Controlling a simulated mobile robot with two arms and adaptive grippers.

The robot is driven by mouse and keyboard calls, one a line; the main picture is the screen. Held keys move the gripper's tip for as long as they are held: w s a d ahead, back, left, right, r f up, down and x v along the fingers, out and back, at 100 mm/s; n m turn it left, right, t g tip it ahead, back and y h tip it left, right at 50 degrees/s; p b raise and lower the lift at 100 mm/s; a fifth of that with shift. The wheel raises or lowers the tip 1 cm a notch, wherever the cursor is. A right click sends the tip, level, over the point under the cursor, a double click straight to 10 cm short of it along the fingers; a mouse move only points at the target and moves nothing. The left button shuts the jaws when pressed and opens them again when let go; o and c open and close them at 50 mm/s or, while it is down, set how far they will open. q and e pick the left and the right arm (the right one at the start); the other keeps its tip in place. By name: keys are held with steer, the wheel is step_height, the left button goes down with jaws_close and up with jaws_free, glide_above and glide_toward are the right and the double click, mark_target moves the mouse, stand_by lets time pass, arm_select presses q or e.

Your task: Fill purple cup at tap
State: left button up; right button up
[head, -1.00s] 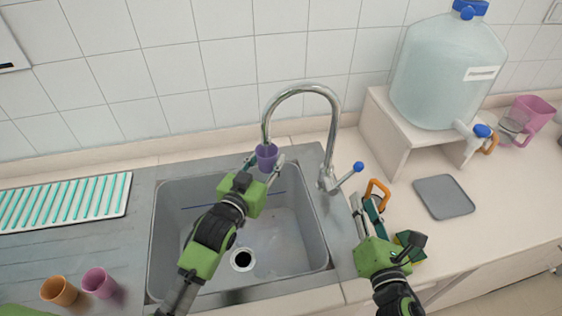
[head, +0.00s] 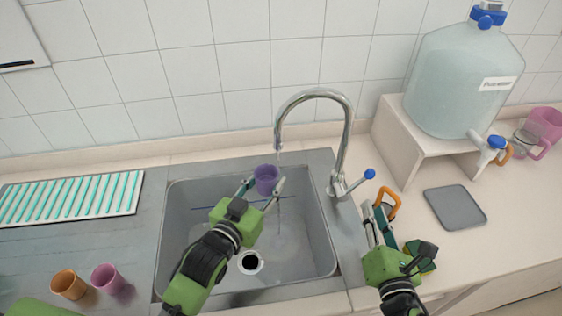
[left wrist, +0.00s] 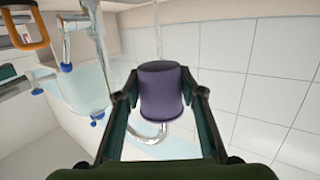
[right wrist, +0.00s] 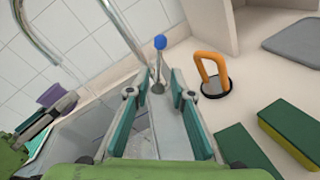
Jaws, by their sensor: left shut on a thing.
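My left gripper (head: 262,188) is shut on the purple cup (head: 266,179), holding it over the sink (head: 178,225). The cup also fills the middle of the left wrist view (left wrist: 161,92). It is upright, a little below and to the near left of the tap's spout (head: 278,145). A thin water stream (head: 279,158) falls from the spout, seemingly just beside the cup. I cannot see the water level inside. The tap's blue-tipped lever (head: 358,180) is right of the spout. My right gripper (right wrist: 157,88) is open and empty, on the near side of the lever.
An orange-handled item (right wrist: 212,75) and a green-and-yellow sponge (right wrist: 292,130) lie by my right gripper. An orange cup (head: 68,284) and a pink cup (head: 107,279) stand left of the sink. A water jug (head: 462,85) stands on a raised shelf at right.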

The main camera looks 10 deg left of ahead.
mark_target(355, 184)
jaws_close()
steer(key=w+d+r+m+y, duration=0.2)
steer(key=m+y, duration=0.1)
steer(key=m, duration=0.7)
steer(key=w+d+r+m+g+y, duration=0.1)
steer(key=w+d+m+y, duration=0.15)
steer(key=m, duration=0.65)
steer(key=w+d+r+m+y, duration=0.1)
steer(key=d+r+m+y, duration=0.2)
steer(key=m, duration=0.7)
steer(key=s+f+m, duration=0.4)
steer(key=f+m, duration=0.4)
steer(key=m, duration=1.1)
steer(key=shift+t, duration=0.3)
steer(key=x, duration=0.9)
steer(key=shift+w+d, duration=0.15)
steer(key=shift+w, duration=0.25)
